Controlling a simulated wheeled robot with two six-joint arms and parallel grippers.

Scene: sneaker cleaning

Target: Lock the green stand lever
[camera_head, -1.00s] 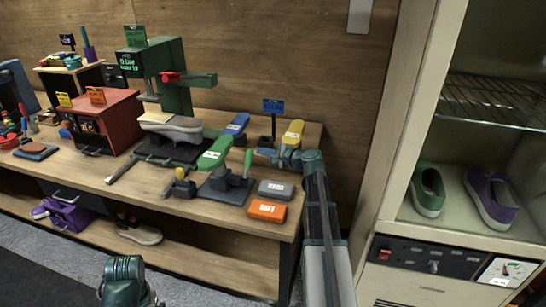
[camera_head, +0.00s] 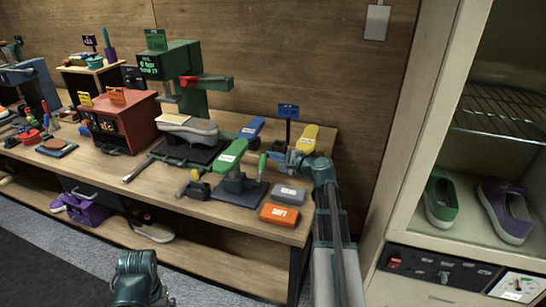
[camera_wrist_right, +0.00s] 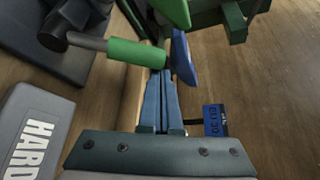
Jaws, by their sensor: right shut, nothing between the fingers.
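The green stand (camera_head: 239,188) has a dark base and a green shoe-shaped top (camera_head: 231,155) on the workbench. In the right wrist view the lever handle (camera_wrist_right: 138,52) lies across the picture on a grey rod, just beyond my fingertips. My right gripper (camera_head: 277,151) is shut and empty, close to the right of the handle. Its closed fingers also show in the right wrist view (camera_wrist_right: 164,78), very near the handle's end; I cannot tell whether they touch. My left gripper's fingers are not visible.
A grey block (camera_head: 287,194) and an orange block (camera_head: 280,214) lie right of the stand. A blue sign (camera_head: 288,111), blue brush (camera_head: 252,128) and yellow brush (camera_head: 307,138) are behind. A sneaker (camera_head: 188,130) sits under the green press (camera_head: 180,75).

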